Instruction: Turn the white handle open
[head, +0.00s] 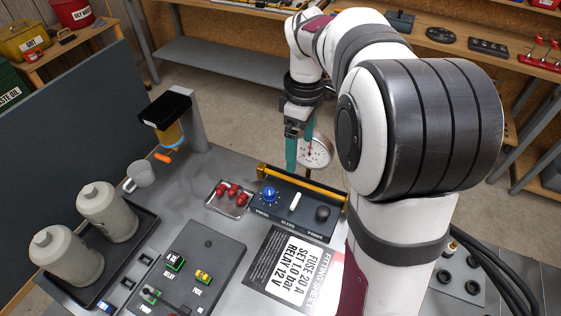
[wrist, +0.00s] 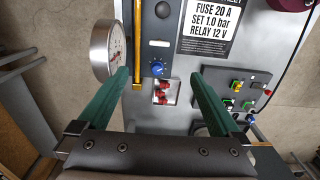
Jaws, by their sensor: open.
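A small white handle (head: 295,201) stands on a dark control panel (head: 315,228), between a blue knob (head: 269,194) and a black knob (head: 322,213). In the wrist view the white handle (wrist: 159,43) shows as a short bar lying across the panel, above the blue knob (wrist: 158,69). My gripper (head: 291,160) has teal fingers and hangs pointing down behind the panel, apart from the handle. In the wrist view my gripper (wrist: 160,74) is open and empty, its fingers wide apart.
A round gauge (head: 315,151) and a yellow bar (head: 300,187) run along the panel's back edge. A tray of red parts (head: 230,198) lies left of the panel. A fitting sheet (head: 288,267) lies in front. A fuse and relay board (head: 190,270) is at front left.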

